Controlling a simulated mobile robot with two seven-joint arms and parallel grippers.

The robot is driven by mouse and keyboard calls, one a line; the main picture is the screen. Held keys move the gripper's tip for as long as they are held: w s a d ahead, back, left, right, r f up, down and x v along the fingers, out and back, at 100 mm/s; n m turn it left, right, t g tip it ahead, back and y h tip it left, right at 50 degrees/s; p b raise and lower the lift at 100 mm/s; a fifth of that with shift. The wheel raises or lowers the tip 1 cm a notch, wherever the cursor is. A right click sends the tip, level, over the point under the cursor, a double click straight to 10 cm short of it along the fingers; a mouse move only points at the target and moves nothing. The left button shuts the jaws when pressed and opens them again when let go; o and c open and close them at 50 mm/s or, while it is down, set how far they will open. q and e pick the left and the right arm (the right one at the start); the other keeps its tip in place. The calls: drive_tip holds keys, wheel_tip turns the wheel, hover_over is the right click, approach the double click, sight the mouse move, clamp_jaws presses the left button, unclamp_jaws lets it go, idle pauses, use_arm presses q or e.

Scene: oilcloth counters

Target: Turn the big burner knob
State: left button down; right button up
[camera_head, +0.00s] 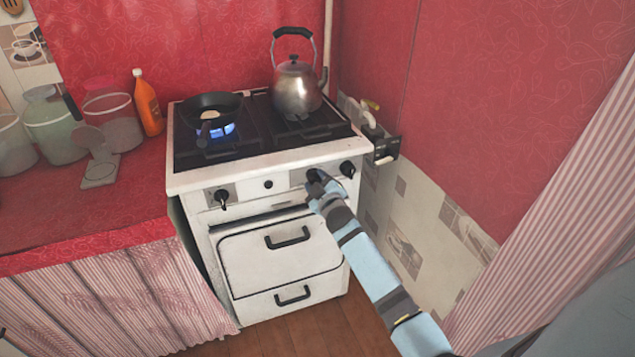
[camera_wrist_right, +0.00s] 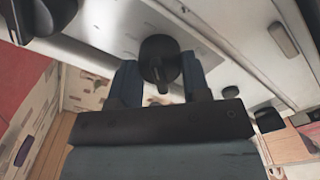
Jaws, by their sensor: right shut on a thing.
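The white stove (camera_head: 255,185) has several black knobs along its front panel. My right gripper (camera_head: 316,180) is at the panel, on a black knob right of the middle; the gripper hides most of that knob in the head view. In the right wrist view the black knob (camera_wrist_right: 160,60) sits between the two blue fingers of my right gripper (camera_wrist_right: 158,84), which is shut on it. Another black knob (camera_head: 347,169) is just to the right and one (camera_head: 221,196) is at the left of the panel. My left gripper is not in view.
A metal kettle (camera_head: 297,88) stands on the back right burner. Jars and an orange bottle (camera_head: 147,104) stand on the red counter (camera_head: 60,205) at left. A tiled wall and striped curtain (camera_head: 560,190) are at right.

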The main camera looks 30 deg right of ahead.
drive_tip(key=o, duration=0.9)
drive_tip(key=shift+s, duration=0.1)
drive_tip(key=p+v, duration=0.2)
drive_tip(key=v, duration=1.1)
drive_tip(key=shift+s, duration=0.35)
